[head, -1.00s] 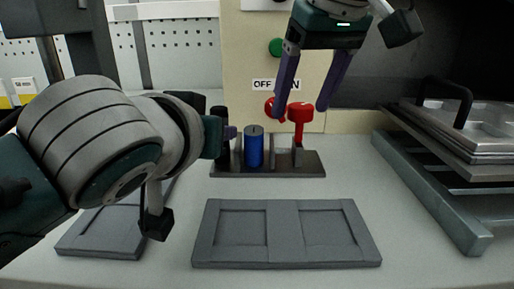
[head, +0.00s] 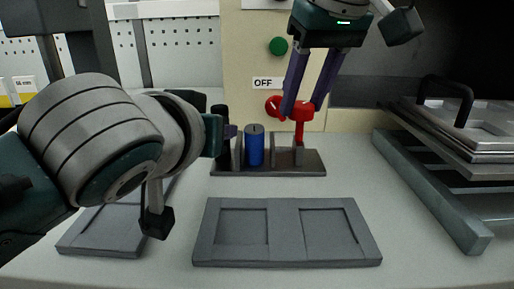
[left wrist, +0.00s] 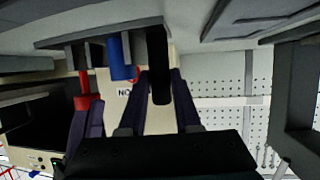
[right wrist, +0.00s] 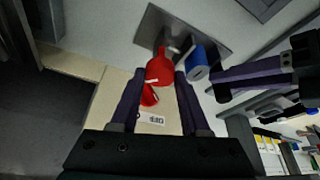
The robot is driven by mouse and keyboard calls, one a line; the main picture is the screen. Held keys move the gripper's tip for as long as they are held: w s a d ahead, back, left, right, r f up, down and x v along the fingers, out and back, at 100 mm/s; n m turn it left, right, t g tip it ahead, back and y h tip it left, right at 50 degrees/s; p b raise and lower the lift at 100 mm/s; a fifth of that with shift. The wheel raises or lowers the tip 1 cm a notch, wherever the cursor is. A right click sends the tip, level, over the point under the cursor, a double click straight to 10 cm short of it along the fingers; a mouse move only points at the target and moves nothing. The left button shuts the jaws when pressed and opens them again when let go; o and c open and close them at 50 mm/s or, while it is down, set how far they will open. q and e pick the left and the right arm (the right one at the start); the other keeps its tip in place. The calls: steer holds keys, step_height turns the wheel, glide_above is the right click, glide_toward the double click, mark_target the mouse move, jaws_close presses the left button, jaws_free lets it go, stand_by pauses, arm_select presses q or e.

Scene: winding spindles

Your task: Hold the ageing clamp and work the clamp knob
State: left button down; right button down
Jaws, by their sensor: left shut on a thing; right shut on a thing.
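The ageing clamp stands at the middle back of the table on a dark base (head: 290,170), with upright plates, a blue cylinder (head: 254,147) and a black upright handle at its left end; the handle shows better in the left wrist view (left wrist: 160,84). My left gripper (head: 229,132) is shut on this handle. The red clamp knob (head: 304,112) stands at the right end of the clamp. My right gripper (head: 303,106) reaches down from above, shut on the knob; the right wrist view shows the knob (right wrist: 160,70) between its fingers. The fingers cover part of the knob.
Behind the clamp, a cream panel (head: 240,60) carries a green button (head: 278,46), a red button (head: 273,104) and an OFF label. A grey two-recess tray (head: 290,258) lies in front, another tray (head: 95,243) at left. A metal rack (head: 430,190) stands at right.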

steer(key=m+h, duration=0.1)
steer(key=m, duration=0.2)
steer(key=shift+a, duration=0.1)
steer(key=m+h, duration=0.1)
steer(key=m, duration=0.2)
steer(key=shift+m+h, duration=0.3)
steer(key=shift+d+m+h, duration=0.2)
steer(key=shift+m+h, duration=0.1)
steer(key=shift+m, duration=0.4)
steer(key=c, duration=0.6)
jaws_free()
steer(key=shift+d, duration=0.1)
steer(key=shift+o, duration=1.1)
